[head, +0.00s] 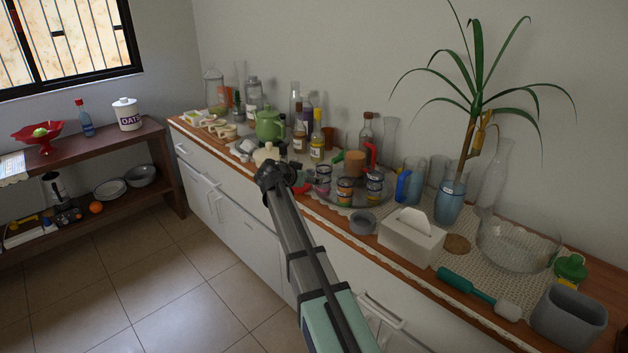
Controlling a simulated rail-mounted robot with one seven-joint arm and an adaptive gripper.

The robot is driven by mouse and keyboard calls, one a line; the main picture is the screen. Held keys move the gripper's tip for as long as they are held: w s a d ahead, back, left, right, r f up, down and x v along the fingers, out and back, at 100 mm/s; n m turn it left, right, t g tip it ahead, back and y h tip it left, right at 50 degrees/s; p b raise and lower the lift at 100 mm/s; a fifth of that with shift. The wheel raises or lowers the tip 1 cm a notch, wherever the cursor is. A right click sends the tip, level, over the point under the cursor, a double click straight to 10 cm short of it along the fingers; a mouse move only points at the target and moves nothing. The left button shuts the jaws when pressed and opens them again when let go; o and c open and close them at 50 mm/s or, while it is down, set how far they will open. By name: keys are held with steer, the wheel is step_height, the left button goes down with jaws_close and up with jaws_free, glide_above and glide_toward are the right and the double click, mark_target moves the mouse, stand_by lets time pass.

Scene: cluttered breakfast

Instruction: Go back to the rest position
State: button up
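My arm reaches from the lower middle up to the long sideboard (470,318). My gripper (276,174) is at the arm's far end, over or near the front edge of the sideboard top. Its fingers are hidden behind the dark wrist joint, so I cannot tell whether they are open or shut. A cream-coloured object (266,153) shows just beyond it; I cannot tell whether they touch. A small red piece (303,188) shows right beside the wrist.
The sideboard is crowded: a green teapot (269,126), several bottles, striped tins (345,190), a tissue box (411,236), a vase with a plant (449,203), a glass bowl (517,246) and a grey container (568,319). A dark shelf (95,153) stands left. The tiled floor (165,280) is clear.

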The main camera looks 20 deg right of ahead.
steer(key=shift+s+a+r, duration=0.15)
steer(key=shift+s+a, duration=0.05)
steer(key=shift+a, duration=0.05)
steer(key=shift+r, duration=0.1)
